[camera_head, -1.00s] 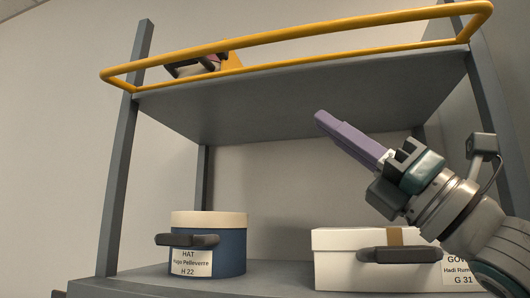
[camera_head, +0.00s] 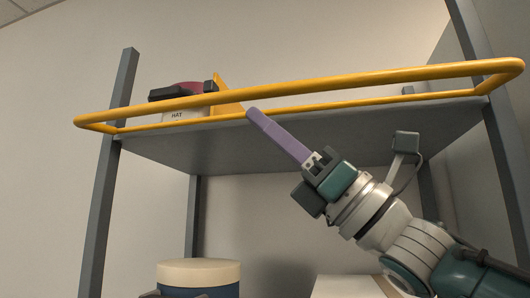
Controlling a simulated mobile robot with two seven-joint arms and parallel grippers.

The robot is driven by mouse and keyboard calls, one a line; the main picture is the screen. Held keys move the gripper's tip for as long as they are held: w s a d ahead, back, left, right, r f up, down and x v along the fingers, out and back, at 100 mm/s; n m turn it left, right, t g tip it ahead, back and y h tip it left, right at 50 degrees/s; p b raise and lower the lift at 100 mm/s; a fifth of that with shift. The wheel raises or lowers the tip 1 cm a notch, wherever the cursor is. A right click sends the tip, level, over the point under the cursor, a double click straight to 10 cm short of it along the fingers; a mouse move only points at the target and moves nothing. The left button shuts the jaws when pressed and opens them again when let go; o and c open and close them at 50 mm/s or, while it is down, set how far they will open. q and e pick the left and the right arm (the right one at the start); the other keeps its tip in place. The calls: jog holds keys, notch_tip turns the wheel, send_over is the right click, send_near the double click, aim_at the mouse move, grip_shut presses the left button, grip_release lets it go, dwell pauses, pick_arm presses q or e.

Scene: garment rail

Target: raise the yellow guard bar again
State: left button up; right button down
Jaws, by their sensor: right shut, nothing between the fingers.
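The yellow guard bar (camera_head: 340,84) is a long loop across the front of the upper shelf (camera_head: 300,141), its ends by the two front posts. Its front rail stands out nearer to me than its thinner rear rail at the shelf edge. My right gripper (camera_head: 251,113) comes up from the lower right with its purple fingers shut and empty. Its tips are just under the front rail in the picture and overlap the rear rail; I cannot tell whether they touch. My left gripper is not in view.
A box with a dark red top and a HAT label (camera_head: 187,106) sits on the upper shelf behind the bar, beside a yellow wedge-shaped piece (camera_head: 228,84). Below are a round blue box with a cream lid (camera_head: 198,273) and a white box (camera_head: 345,287). Grey posts (camera_head: 104,190) flank the shelf.

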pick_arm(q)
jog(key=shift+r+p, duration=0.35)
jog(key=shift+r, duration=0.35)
pick_arm(e)
jog(key=shift+r, duration=0.6)
